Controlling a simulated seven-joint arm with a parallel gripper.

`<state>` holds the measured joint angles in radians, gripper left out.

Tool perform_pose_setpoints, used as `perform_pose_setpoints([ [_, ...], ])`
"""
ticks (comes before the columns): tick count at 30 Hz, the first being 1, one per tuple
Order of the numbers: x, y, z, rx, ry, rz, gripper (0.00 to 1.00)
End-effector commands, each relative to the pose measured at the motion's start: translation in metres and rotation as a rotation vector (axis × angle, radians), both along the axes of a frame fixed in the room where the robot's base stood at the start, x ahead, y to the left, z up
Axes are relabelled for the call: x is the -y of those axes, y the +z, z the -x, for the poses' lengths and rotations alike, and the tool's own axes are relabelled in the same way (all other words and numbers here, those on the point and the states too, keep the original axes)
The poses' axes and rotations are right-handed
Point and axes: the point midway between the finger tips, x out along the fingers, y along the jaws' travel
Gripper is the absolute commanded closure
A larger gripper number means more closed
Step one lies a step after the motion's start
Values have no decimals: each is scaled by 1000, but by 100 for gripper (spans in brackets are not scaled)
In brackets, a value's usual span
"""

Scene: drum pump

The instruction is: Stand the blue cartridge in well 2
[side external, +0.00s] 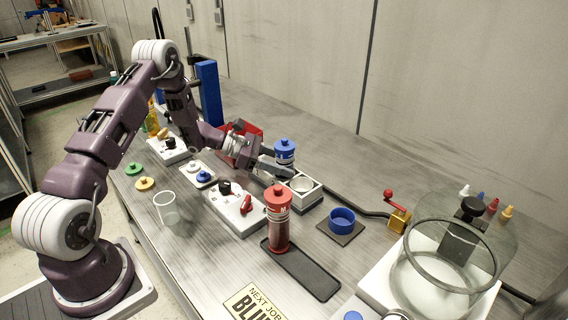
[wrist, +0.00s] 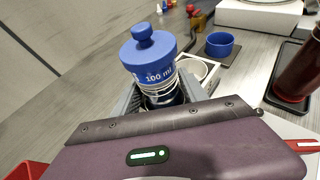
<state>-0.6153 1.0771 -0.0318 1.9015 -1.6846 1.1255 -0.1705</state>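The blue cartridge (side external: 285,148), with a blue knobbed cap and a "100 ml" label, is upright at the far end of the grey well block (side external: 312,200). It also shows in the wrist view (wrist: 149,57). My gripper (side external: 284,170) has a finger on either side of the cartridge below its cap and appears shut on it. The cartridge's lower end is hidden behind the fingers, so I cannot tell whether it is in a well or above one. The near well of the block, with a pale round rim (side external: 302,184), looks empty. No well number is readable.
A red cartridge (side external: 278,215) stands in a black tray (side external: 312,278) in front of the block. A white panel with a red lever (side external: 240,212) is to the left. A blue cup (side external: 342,220) and a large glass vessel (side external: 455,255) are to the right. A clear beaker (side external: 167,210) stands front left.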

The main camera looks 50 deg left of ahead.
Motion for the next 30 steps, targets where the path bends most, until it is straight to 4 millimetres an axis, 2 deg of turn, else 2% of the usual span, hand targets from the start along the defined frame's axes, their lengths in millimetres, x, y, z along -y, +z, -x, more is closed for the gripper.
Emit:
perform_pose_setpoints([
  [12, -1, 5, 1, 1, 1, -1, 35],
  [14, -9, 9, 7, 2, 4, 0, 35],
  [24, -66, 42, 65, 0, 3, 0, 35],
  [30, -78, 49, 79, -1, 0, 1, 35],
])
